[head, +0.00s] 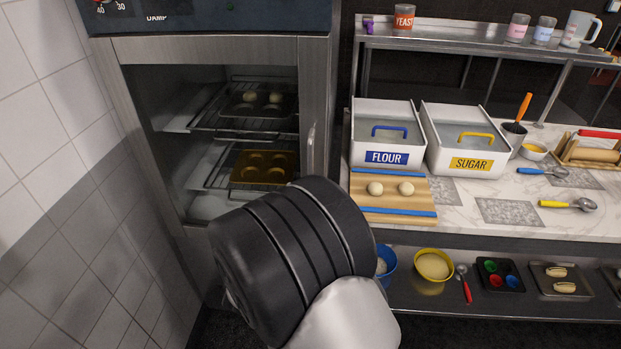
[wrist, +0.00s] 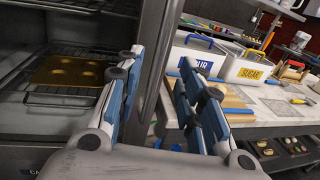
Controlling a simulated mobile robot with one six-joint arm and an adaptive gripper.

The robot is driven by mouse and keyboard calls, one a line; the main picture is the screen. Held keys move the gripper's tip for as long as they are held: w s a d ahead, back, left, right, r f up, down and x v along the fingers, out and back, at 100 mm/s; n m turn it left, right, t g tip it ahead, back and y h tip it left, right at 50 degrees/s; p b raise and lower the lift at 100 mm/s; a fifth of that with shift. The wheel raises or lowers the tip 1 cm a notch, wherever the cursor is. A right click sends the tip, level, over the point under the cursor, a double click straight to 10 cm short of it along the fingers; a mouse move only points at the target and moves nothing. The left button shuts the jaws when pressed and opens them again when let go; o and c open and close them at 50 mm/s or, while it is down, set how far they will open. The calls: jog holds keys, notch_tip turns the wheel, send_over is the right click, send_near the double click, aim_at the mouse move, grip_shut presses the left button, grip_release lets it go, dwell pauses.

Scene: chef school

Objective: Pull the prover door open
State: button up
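The prover (head: 215,48) is a tall steel cabinet at the left of the head view. Its door (head: 118,115) looks closed, with racks and trays showing through a large pane. The upright door handle (head: 311,150) is on the door's right side. My gripper (wrist: 160,62) is open in the wrist view, its two fingers apart. An upright steel part, the handle or the door's edge, stands between or just beyond the fingertips; I cannot tell whether they touch it. In the head view my own dark arm link hides the gripper and the lower door.
A marble counter (head: 509,211) stands right of the prover, with a flour bin (head: 386,157), a sugar bin (head: 470,163) and a dough board (head: 392,202). A lower shelf (head: 420,300) holds bowls and trays. A tiled wall (head: 60,200) is close on the left.

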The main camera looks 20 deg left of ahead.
jog(key=w+b, duration=0.1)
jog(key=w, duration=0.8)
jog(key=shift+w+a, duration=0.15)
jog(key=shift+a, duration=0.05)
jog(key=shift+c, duration=0.4)
grip_shut()
